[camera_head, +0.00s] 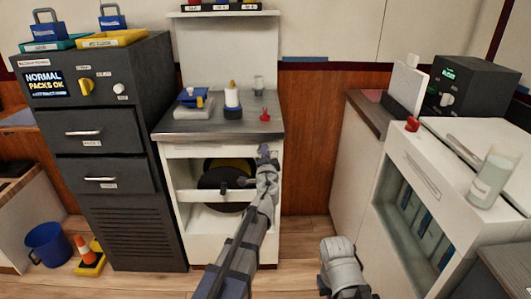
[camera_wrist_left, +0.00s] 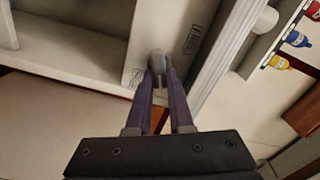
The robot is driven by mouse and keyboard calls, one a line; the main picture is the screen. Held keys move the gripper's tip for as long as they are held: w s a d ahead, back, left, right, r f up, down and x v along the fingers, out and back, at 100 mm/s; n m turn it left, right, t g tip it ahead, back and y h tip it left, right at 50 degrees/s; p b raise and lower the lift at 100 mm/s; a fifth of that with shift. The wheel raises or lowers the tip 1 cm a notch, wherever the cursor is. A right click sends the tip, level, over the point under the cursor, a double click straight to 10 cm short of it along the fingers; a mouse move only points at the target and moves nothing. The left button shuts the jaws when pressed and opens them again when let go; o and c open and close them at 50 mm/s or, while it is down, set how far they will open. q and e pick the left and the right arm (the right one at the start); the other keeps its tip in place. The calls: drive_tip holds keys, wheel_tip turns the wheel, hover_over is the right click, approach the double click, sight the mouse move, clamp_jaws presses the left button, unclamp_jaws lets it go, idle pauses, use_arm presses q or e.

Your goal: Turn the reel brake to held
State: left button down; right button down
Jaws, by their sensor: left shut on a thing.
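The reel (camera_head: 210,180), a dark disc with a yellow part, sits inside the open front of the white cabinet (camera_head: 180,235) in the middle. My left gripper (camera_head: 265,152) is at the right front post of this cabinet, right of the reel. In the left wrist view its two fingers (camera_wrist_left: 159,75) are shut on a dark grey rounded handle (camera_wrist_left: 157,60), which appears to be the reel brake. Small labels (camera_wrist_left: 193,40) are on the white panel beside it, too small to read. The gripper hides the handle in the head view. My right gripper's fingers do not show.
A dark drawer cabinet (camera_head: 95,210) with a yellow knob stands at left. Small items and a red knob (camera_head: 265,115) are on the middle cabinet's top. A white unit (camera_head: 400,220) stands at right. A blue bucket (camera_head: 48,244) and orange cone (camera_head: 84,250) are on the floor.

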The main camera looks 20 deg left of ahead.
use_arm(q)
drive_tip(key=shift+f+m, duration=0.2)
drive_tip(key=shift+m, duration=2)
drive_tip(key=c, duration=0.8)
unclamp_jaws()
drive_tip(key=v, duration=0.7)
drive_tip(key=shift+s, duration=0.35)
drive_tip(key=shift+d, duration=0.15)
